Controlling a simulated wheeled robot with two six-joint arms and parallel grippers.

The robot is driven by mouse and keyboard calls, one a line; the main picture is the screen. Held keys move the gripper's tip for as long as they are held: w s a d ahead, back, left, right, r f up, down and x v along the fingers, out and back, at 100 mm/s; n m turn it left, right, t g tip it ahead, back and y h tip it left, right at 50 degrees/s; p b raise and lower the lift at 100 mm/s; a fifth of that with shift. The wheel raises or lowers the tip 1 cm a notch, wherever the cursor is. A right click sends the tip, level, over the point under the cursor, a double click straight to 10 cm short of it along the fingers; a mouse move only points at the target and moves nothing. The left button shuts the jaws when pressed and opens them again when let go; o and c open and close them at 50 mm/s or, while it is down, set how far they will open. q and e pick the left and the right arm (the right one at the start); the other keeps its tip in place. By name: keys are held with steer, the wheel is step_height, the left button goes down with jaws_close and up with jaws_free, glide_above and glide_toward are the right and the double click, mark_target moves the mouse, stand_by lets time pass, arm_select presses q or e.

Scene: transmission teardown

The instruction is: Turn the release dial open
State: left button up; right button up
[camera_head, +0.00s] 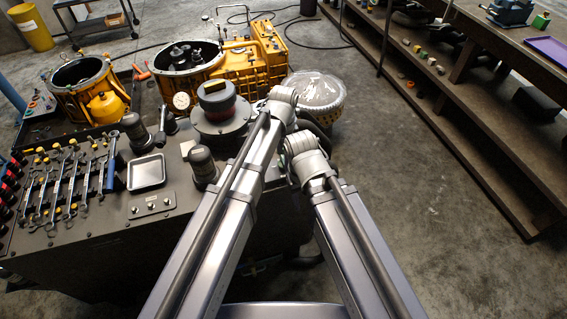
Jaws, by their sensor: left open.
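A round dial-like unit (216,100) with a dark red body and a black top bearing a yellow bar stands on a wide grey base at the back right of the dark bench. I take it to be the release dial; its exact setting is too small to read. My left gripper (260,106) is just right of the unit, small and mostly hidden by my own arm joint. It is open, with nothing seen in it. I cannot tell whether it touches the unit. My right arm bends in the middle of the view, and its gripper does not show.
Wrenches lie in a row on the bench's left, beside a small metal tray (146,172) and dark cylinders. A pressure gauge (182,101) stands behind. Yellow transmission housings (258,62) are at the back. A clear-domed round part (316,92) is close right. Shelves line the right; the floor between is open.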

arm_select(q)
steer(key=shift+f+b, duration=0.3)
steer(key=shift+f, duration=0.35)
steer(key=shift+r, duration=0.1)
steer(key=c, duration=1.4)
